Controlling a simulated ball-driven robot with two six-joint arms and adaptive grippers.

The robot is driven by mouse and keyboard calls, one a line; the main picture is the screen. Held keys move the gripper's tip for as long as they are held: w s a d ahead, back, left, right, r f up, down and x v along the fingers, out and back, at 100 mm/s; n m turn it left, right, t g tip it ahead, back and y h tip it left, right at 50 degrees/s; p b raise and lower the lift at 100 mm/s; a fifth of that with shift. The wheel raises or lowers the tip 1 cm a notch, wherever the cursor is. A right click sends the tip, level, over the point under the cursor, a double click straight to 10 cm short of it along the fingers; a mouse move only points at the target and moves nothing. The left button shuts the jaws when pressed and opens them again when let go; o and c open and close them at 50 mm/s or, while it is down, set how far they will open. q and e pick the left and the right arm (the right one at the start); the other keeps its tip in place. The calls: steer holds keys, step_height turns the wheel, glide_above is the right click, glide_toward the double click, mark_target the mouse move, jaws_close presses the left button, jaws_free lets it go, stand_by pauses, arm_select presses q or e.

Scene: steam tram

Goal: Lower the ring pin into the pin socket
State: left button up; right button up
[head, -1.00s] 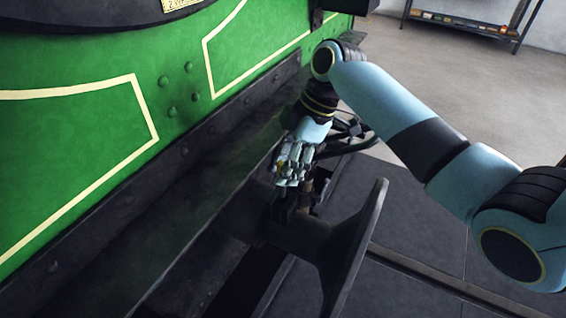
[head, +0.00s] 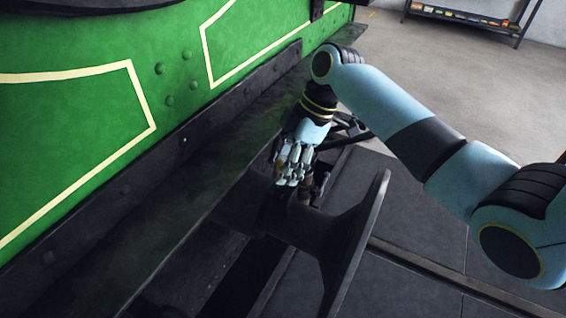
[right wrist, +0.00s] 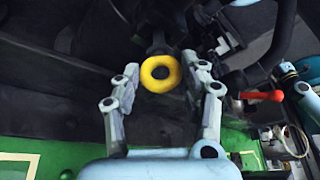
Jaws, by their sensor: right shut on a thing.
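My right gripper (head: 290,182) reaches down to the dark coupling gear between the tram's black beam and the buffer. It is shut on the ring pin, whose yellow ring (right wrist: 160,73) sits between the two fingers in the right wrist view. The ring's open face is toward that camera, and the pin's shank is hidden. A dark metal part (right wrist: 158,42) shows just beyond the ring. I cannot make out the pin socket, or tell whether the pin is in it. In the head view the fingers hide the pin. My left gripper is not in view.
The large dark buffer (head: 352,245) stands close in front of the gripper. The green tram body (head: 80,130) and its black beam (head: 165,235) run along the left. A red-handled lever (right wrist: 262,96) is right of the fingers. Open floor lies at back right.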

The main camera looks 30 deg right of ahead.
steer(key=shift+f+b, duration=0.5)
steer(key=shift+f, duration=0.55)
steer(key=shift+f, duration=0.15)
steer(key=o, duration=1.3)
